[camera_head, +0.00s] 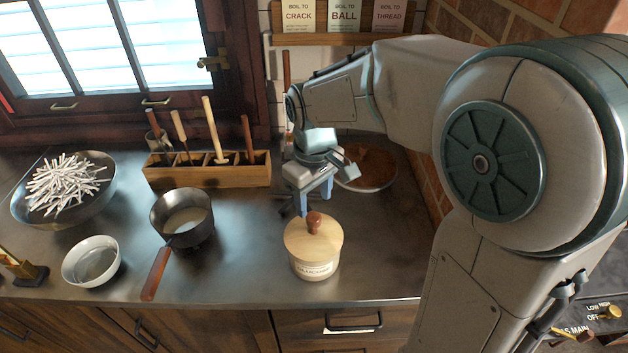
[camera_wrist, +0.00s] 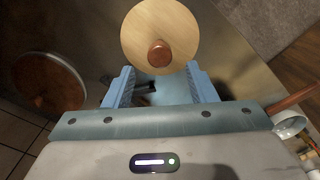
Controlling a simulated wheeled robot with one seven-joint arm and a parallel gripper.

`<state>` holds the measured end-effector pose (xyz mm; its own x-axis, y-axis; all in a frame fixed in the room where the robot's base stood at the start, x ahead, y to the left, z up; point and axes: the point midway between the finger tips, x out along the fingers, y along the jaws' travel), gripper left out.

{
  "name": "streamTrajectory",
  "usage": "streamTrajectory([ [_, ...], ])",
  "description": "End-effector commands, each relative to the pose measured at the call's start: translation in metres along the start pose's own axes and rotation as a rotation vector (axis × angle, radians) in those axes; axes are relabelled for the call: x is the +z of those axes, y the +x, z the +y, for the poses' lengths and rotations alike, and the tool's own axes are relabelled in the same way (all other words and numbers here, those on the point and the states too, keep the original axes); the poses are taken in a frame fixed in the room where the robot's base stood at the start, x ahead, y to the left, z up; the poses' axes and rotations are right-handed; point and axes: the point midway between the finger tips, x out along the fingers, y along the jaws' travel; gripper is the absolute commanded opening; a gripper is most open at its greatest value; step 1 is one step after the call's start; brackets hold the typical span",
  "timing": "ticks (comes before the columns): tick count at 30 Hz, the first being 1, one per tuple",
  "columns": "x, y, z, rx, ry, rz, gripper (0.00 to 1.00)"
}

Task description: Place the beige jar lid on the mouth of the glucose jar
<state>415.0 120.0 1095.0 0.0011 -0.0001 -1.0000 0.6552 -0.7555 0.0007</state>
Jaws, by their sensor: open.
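The beige jar lid (camera_head: 300,238) is a pale wooden disc with a red-brown knob (camera_head: 314,222). It sits flat on top of a squat cream jar (camera_head: 314,269) with a printed label, too small to read surely, near the counter's front edge. The lid hides the jar's mouth. My gripper (camera_head: 314,196) is open and empty just behind the jar, fingers pointing down. In the wrist view the lid (camera_wrist: 140,32) lies just beyond the fingertips, its knob (camera_wrist: 158,54) roughly centred between the two blue fingers (camera_wrist: 160,74). The knob is not gripped.
A saucepan (camera_head: 182,218) with its handle toward the front stands left of the jar. A white bowl (camera_head: 91,262) and a bowl of white sticks (camera_head: 62,195) are farther left. A wooden tool rack (camera_head: 206,174) stands behind. A round brown-topped dish (camera_head: 370,168) lies behind right, near the brick wall.

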Motion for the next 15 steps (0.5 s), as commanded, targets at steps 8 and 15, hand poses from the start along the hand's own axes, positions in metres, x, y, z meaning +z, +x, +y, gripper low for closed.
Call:
streamTrajectory([
  [8, 0.000, -0.044, 0.000, 0.001, 0.000, 0.002, 0.51],
  [15, 0.004, -0.052, 0.001, 0.003, 0.012, 0.004, 0.51],
])
